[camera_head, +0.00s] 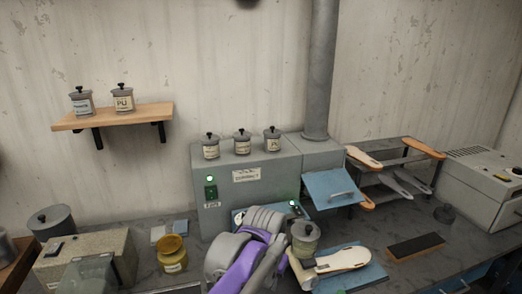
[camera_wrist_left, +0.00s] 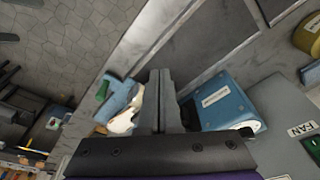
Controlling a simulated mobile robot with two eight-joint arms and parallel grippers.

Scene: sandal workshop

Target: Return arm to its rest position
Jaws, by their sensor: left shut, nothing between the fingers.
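My left arm (camera_head: 248,255), grey and purple, rises from the bottom centre of the head view in front of the grey cabinet. In the left wrist view the two dark fingers of my left gripper (camera_wrist_left: 161,80) are together with nothing between them. A light sandal sole (camera_head: 342,260) lies on a blue mat (camera_head: 350,280) just right of the arm. A lidded grey pot (camera_head: 305,238) stands close beside the arm. My right gripper is not in view.
The grey cabinet (camera_head: 248,190) has a blue flap (camera_head: 333,188) and pots on top. A rack (camera_head: 395,170) holds several soles at right. A yellow jar (camera_head: 172,253) and a speckled box (camera_head: 85,252) stand left. A dark block (camera_head: 416,246) lies right, with bare bench around it.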

